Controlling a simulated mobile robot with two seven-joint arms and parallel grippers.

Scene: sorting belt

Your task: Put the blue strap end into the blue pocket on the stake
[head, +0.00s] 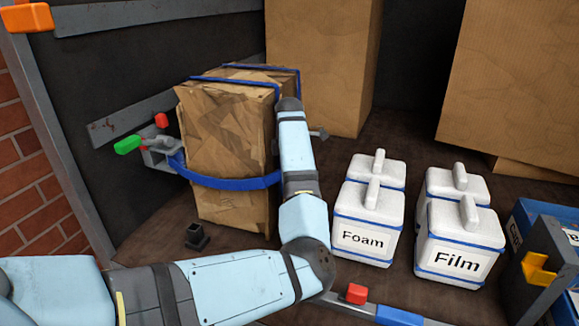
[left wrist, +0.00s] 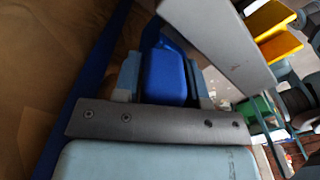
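In the left wrist view my left gripper (left wrist: 166,88) has a finger on each side of a blue block-like piece (left wrist: 167,68), which looks like the strap end, and is closed on it. In the head view my left arm reaches up the right side of a cardboard bale, and its fingers are hidden there. A blue strap (head: 232,183) runs around the bale's front; blue bands also cross its top. A blue piece (head: 400,316) sits on a grey rail at the bottom edge; I cannot tell if it is the pocket. My right gripper is not in view.
The bale (head: 228,145) stands beside a bracket with a green handle (head: 127,145) and a red knob (head: 161,120). White lidded boxes (head: 367,225) stand at the right. Tall cartons (head: 320,60) stand behind. A grey beam (left wrist: 215,45) passes close to my left gripper.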

